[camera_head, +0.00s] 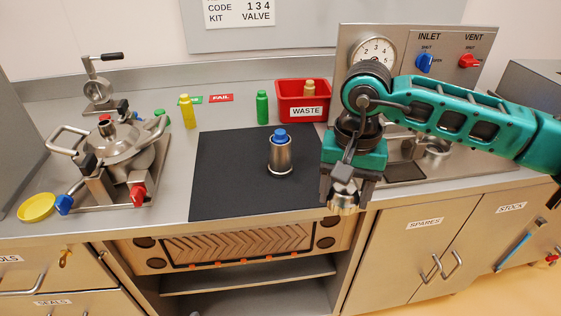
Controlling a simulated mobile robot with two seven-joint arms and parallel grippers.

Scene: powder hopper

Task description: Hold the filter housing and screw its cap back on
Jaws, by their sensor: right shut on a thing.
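The filter housing (280,158) is a silver cylinder with a blue top. It stands upright and free on the black mat (225,185). My right gripper (344,194) hangs fingers down to the right of the housing, near the counter's front edge. It is shut on a small round metallic piece (345,203), which looks like the cap; the fingers hide much of it. The piece is apart from the housing. My left gripper is not in view.
A red waste bin (304,112) stands behind the mat, with a green bottle (262,107) and a yellow bottle (187,112) to its left. A steel hopper lid assembly (120,153) and a yellow dish (37,207) are at left. The mat's left half is clear.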

